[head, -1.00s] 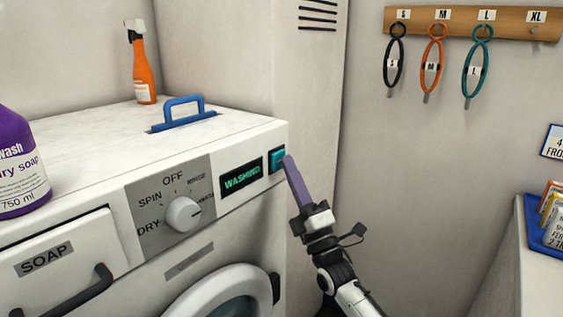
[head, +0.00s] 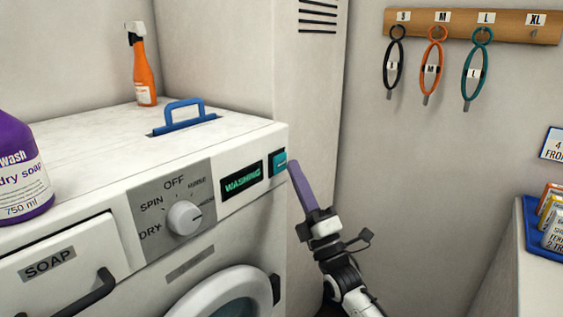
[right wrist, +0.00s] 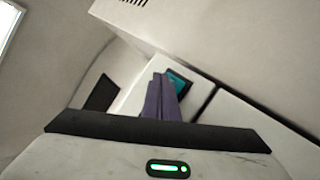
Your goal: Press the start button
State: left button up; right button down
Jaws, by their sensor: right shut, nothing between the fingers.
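The start button (head: 279,161) is a teal square in a dark frame at the right end of the washing machine's front panel. It also shows in the right wrist view (right wrist: 178,82), partly hidden behind my fingers. The display (head: 242,180) beside it is lit and reads WASHING. My right gripper (head: 293,165) has purple fingers, shut and empty, with the tips just right of the button; they appear slightly apart from it. The fingers show in the right wrist view (right wrist: 160,98), pointing at the button. My left gripper is not in view.
The dial (head: 184,217) points to the right. The soap drawer (head: 50,262) is shut. A counter with a blue tray (head: 530,230) stands at right.

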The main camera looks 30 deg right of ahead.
jog(key=shift+s, duration=0.1)
pick_arm(q)
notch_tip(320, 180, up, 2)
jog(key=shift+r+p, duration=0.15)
jog(key=shift+p, duration=1)
pick_arm(e)
jog(key=s, duration=0.1)
jog(key=s+d, duration=0.1)
jog(key=s, duration=0.1)
jog(key=s+d, duration=0.1)
jog(key=shift+s, duration=0.25)
dwell(0.3)
